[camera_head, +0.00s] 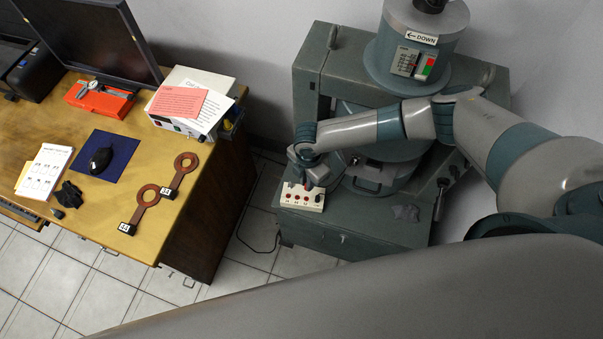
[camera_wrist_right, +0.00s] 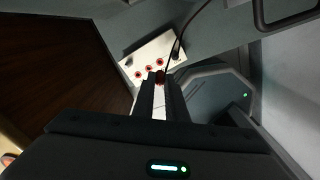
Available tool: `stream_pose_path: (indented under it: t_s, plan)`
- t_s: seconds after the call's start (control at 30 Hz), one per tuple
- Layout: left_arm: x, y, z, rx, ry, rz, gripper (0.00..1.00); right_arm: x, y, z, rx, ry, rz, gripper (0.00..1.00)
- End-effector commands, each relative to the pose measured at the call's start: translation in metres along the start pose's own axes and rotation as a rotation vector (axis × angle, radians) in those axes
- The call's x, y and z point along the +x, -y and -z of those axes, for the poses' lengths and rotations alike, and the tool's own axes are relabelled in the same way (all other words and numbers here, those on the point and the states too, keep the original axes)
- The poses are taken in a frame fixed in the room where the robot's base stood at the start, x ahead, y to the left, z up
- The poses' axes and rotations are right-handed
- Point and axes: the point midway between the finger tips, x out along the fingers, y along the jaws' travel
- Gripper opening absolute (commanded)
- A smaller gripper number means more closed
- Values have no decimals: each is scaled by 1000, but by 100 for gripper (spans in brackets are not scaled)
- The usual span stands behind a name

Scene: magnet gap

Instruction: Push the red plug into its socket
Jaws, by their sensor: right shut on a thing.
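The white socket panel (camera_head: 290,194) sits on the ledge of the grey-green machine and has a row of red sockets. In the right wrist view the panel (camera_wrist_right: 143,58) lies just beyond my fingertips. My right gripper (camera_head: 307,184) is over the back edge of the panel. In the wrist view its fingers (camera_wrist_right: 160,82) are shut on the red plug (camera_wrist_right: 160,77), at the near right end of the row of sockets. A dark lead runs up from there. I cannot tell whether the plug's tip is inside a socket. My left gripper is out of view.
The machine's column (camera_head: 415,50) rises behind my right arm. A wooden desk (camera_head: 100,222) stands to the left, with tiled floor between.

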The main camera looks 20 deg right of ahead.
Motion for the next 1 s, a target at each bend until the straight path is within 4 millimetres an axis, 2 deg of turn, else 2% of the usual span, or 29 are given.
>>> stream_pose_path:
  t_s: [0.53, 1.0]
  plan:
    - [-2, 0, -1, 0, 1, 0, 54, 0, 0, 0, 0, -2, 0, 0]
    - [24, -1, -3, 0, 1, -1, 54, 34, 1, 0, 0, -2, 1, 0]
